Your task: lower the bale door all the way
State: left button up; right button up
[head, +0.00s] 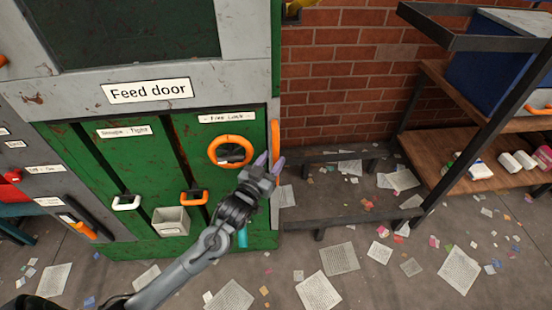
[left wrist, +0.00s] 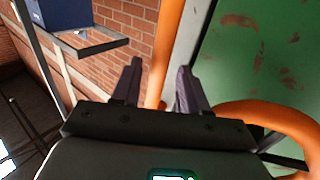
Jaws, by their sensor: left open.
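A green machine front (head: 100,170) stands below a sign reading "Feed door" (head: 150,91). No legible sign names a bale door. An orange upright handle (head: 276,140) is at the right edge of the green front; it also shows in the left wrist view (left wrist: 167,45). An orange ring wheel (head: 214,151) is to its left, and its rim shows at the right of the wrist view (left wrist: 275,112). My left gripper (head: 269,164) is open at the upright handle. In the wrist view the handle appears between the fingers; I cannot tell whether they touch it. My right gripper is out of view.
A white handle (head: 126,202), a grey box (head: 171,221) and an orange handle (head: 194,197) are low on the green front. A dark low frame (head: 350,225) and a wooden shelf unit (head: 465,150) stand right. Papers litter the floor.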

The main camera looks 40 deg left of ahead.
pick_arm(q)
jog(key=shift+b+x, duration=0.3)
jog(key=shift+x, duration=1.05)
jog(key=shift+d, duration=0.1)
jog(key=shift+c, duration=0.4)
grip_shut()
